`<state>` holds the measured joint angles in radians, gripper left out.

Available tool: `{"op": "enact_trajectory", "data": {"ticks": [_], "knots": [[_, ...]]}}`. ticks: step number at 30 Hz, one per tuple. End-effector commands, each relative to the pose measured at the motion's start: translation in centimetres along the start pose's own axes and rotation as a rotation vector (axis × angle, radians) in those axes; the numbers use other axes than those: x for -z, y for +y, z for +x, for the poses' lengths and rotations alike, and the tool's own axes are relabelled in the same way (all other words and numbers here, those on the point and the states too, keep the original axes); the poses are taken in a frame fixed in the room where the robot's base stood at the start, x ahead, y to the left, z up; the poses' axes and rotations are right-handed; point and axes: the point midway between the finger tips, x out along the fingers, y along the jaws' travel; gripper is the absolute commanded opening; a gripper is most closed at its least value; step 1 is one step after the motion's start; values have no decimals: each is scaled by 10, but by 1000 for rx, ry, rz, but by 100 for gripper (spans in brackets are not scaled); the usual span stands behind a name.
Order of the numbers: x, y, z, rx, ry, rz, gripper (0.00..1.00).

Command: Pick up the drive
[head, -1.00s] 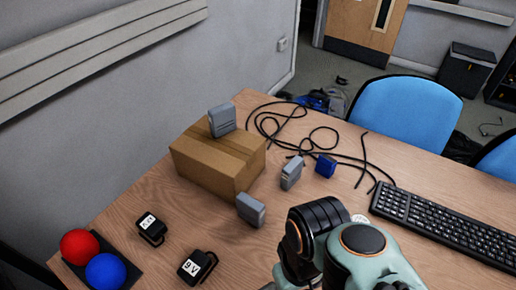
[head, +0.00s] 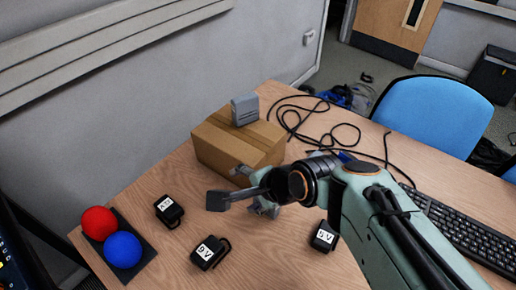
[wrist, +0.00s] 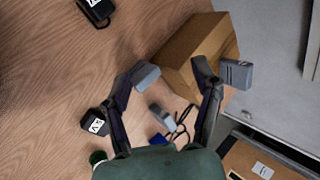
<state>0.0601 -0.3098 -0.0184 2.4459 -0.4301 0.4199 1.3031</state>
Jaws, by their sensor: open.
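Several grey, box-shaped drives are in view, and I cannot tell which the task names. One drive (head: 244,109) stands on the cardboard box; it is right of my right finger in the wrist view (wrist: 236,74). Another drive (wrist: 146,74) is on the table beside the box, close to my left fingertip; in the head view my gripper mostly hides it. A third drive (wrist: 161,115) shows between my fingers, further down. My gripper (wrist: 162,76) is open with nothing held between its fingers. In the head view it spreads (head: 229,187) in front of the box.
The cardboard box (head: 222,152) lies under the gripper's far side. Black adapters (head: 169,211) (head: 208,252) (head: 323,236) lie on the table. A blue block (wrist: 159,138) and loose black cables (head: 340,127) lie beyond. A keyboard (head: 450,222) is right; red and blue balls (head: 123,250) are left.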

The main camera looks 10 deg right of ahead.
Motion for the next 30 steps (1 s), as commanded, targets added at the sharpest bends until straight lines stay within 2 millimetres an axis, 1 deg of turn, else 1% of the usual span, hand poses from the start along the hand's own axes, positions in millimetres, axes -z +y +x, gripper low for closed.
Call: {"op": "enact_trajectory", "data": {"ticks": [1,3,5,6,8,9,11,12,15,18,19,21,23,30], "knots": [[13,-13,20,44,-30,195,63],[31,-28,44,107,-77,459,63],[51,-31,66,141,-115,668,63],[64,-29,80,155,-137,796,63],[85,-20,102,165,-161,959,63],[98,-9,115,161,-172,1044,63],[112,11,133,141,-178,1133,63],[119,27,144,115,-180,1184,63],[130,64,162,55,-172,1286,63],[134,86,170,23,-164,1347,63],[135,89,172,19,-162,1358,63],[138,93,175,19,-157,1371,63],[138,92,180,22,-156,1371,63],[133,88,219,19,-155,1368,63]]}}
